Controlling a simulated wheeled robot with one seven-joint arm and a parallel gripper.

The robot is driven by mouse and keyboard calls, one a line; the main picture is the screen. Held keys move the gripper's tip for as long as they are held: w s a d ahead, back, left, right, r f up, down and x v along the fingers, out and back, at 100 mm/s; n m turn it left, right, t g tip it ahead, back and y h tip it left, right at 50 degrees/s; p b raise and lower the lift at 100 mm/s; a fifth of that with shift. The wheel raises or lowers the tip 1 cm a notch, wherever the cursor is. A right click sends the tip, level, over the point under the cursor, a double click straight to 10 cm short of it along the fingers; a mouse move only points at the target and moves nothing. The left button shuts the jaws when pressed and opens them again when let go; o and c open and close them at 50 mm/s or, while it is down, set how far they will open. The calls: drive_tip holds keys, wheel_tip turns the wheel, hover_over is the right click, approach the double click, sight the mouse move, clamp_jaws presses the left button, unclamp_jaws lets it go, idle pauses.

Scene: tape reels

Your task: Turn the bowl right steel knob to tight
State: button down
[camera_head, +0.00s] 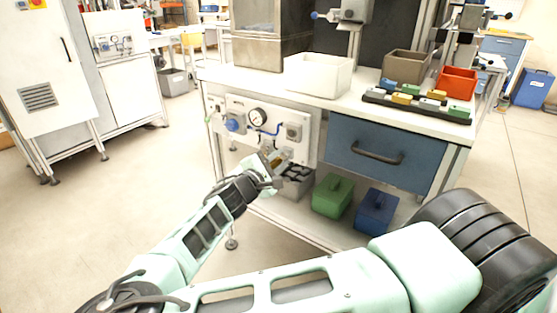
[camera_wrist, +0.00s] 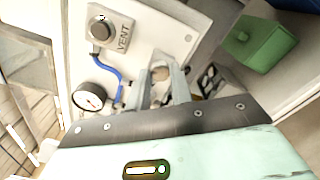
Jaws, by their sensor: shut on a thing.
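A white panel (camera_head: 230,106) is fixed under the bench's left end. My gripper (camera_head: 279,157) is at the panel's lower edge, below its gauge. In the wrist view my gripper (camera_wrist: 161,86) has its two grey fingers on either side of a small round steel-coloured knob (camera_wrist: 160,73), and is shut on it. The fingers hide most of the knob, and no marking for tight is readable. In the head view the gripper hides the knob.
The panel also carries a pressure gauge (camera_head: 257,116), a blue knob (camera_head: 235,123) and a grey VENT box (camera_wrist: 109,33) joined by a blue hose (camera_wrist: 108,70). A green bin (camera_head: 333,195) and a blue bin (camera_head: 376,210) stand on the lower shelf, right of my gripper.

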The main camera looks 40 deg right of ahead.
drive_tip(key=shift+f, duration=0.1)
drive_tip(key=c, duration=1.2)
unclamp_jaws()
drive_tip(key=shift+a, duration=0.1)
drive_tip(key=shift+c, duration=0.2)
drive_tip(key=v, duration=1.7)
drive_tip(key=shift+a+p, duration=0.2)
drive_tip(key=shift+p, duration=0.15)
drive_tip(key=shift+s, duration=0.15)
